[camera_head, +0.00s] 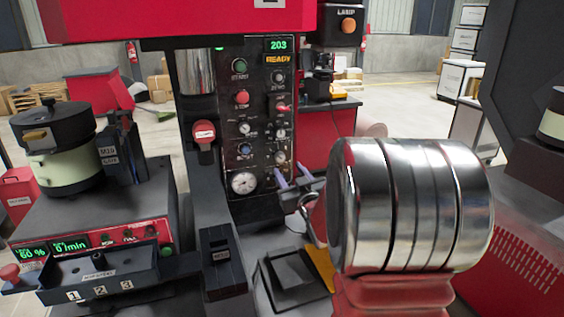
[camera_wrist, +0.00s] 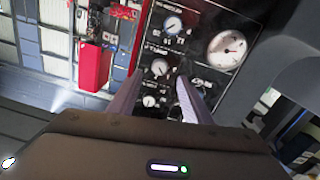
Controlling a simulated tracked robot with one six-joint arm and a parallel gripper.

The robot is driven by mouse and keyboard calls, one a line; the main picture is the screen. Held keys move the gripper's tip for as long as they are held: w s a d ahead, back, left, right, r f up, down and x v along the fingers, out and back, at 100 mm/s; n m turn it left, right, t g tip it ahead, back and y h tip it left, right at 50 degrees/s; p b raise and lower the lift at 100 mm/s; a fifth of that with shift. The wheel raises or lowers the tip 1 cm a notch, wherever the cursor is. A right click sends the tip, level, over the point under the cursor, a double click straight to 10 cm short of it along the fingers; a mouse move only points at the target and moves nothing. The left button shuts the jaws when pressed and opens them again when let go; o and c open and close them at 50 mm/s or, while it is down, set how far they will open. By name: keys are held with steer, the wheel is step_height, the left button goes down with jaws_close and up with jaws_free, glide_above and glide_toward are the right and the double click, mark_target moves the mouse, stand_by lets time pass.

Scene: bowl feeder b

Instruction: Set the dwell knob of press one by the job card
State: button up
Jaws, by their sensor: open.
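The dark press control panel (camera_head: 258,150) stands in the middle of the head view, with green digits 203 and READY above several buttons and small knobs. My gripper (camera_head: 291,170) is open and empty at the panel's lower right. In the wrist view my gripper (camera_wrist: 163,85) points at the panel, with a small white-faced knob (camera_wrist: 150,100) between the fingers and another knob (camera_wrist: 160,67) just beyond the tips. I cannot tell whether a finger touches either. The labels are too small to tell which knob is dwell. I cannot make out a job card.
A round gauge (camera_head: 243,183) sits low on the panel. The bowl feeder (camera_head: 60,150) and a numbered tray (camera_head: 100,275) stand at the left. A dark block (camera_head: 222,257) stands in front of the panel.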

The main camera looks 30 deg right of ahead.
mark_target(281, 159)
steer(key=x, duration=0.7)
steer(key=shift+w+d, duration=0.15)
steer(key=shift+w, duration=0.25)
steer(key=shift+c, duration=0.6)
steer(key=c, duration=0.9)
